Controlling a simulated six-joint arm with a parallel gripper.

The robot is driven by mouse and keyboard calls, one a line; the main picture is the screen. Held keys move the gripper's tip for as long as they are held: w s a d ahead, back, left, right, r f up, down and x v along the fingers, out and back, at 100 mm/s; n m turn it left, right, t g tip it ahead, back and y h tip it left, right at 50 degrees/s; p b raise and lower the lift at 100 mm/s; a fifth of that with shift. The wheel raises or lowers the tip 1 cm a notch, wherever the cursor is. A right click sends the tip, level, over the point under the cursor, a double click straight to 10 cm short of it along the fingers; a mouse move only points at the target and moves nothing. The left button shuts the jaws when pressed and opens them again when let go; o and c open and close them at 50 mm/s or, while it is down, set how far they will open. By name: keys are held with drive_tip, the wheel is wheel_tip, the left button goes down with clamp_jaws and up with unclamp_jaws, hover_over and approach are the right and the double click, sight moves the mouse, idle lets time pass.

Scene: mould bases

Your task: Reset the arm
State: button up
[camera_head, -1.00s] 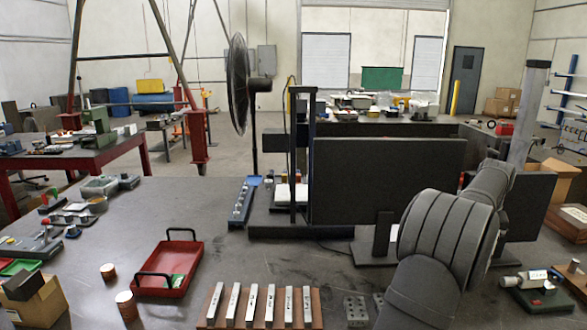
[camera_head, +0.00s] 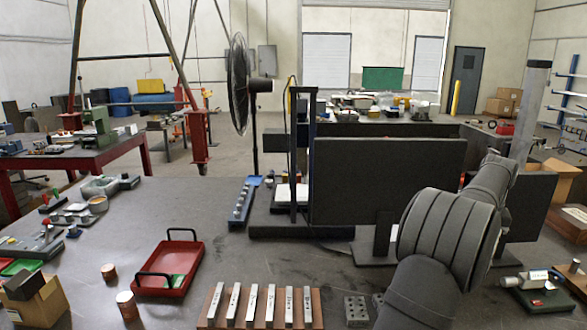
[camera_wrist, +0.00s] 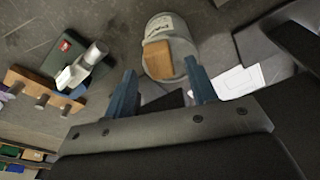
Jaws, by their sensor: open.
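My gripper (camera_wrist: 163,92) shows in the wrist view with its two blue fingers spread apart and nothing between them. In the head view my arm rises at the right, and the gripper itself is out of sight. Beyond the fingertips in the wrist view is a rounded grey object (camera_wrist: 158,28) with a white label and a wooden block (camera_wrist: 158,60) on or against it. I cannot tell how far the fingers are from it.
A red tray (camera_head: 192,262) and a wooden rack (camera_head: 262,322) of several metal bars are on the workbench (camera_head: 130,225). Black monitors (camera_head: 388,180) stand beside my arm. A green-based device (camera_head: 535,290) is at the right. The bench's middle left is mostly clear.

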wheel_tip(320, 180, up, 8)
drive_tip(key=s+r, duration=0.1)
drive_tip(key=f, duration=0.4)
drive_tip(key=w+f, duration=0.1)
drive_tip(key=f, duration=0.6)
drive_tip(key=shift+w+d+f, duration=0.1)
drive_tip(key=shift+w+f, duration=0.15)
drive_tip(key=shift+f, duration=0.15)
wheel_tip(320, 180, up, 4)
drive_tip(key=shift+f, duration=0.15)
drive_tip(key=s+d+r, duration=0.3)
drive_tip(key=s+r, duration=0.4)
drive_tip(key=s, duration=0.4)
drive_tip(key=w+a+f+n, duration=0.1)
drive_tip(key=w+a+f, duration=0.1)
drive_tip(key=w+a, duration=0.75)
drive_tip(key=w+a+f+n, duration=0.1)
drive_tip(key=w+a, duration=0.3)
drive_tip(key=a, duration=1)
drive_tip(key=w+a+f+n, duration=0.1)
drive_tip(key=a+f+n, duration=0.1)
drive_tip(key=a, duration=1.2)
drive_tip(key=w+a+f+n+y, duration=0.1)
drive_tip(key=a+f+n, duration=0.1)
drive_tip(key=a, duration=1.1)
drive_tip(key=shift+w+a, duration=0.15)
drive_tip(key=shift+a, duration=0.2)
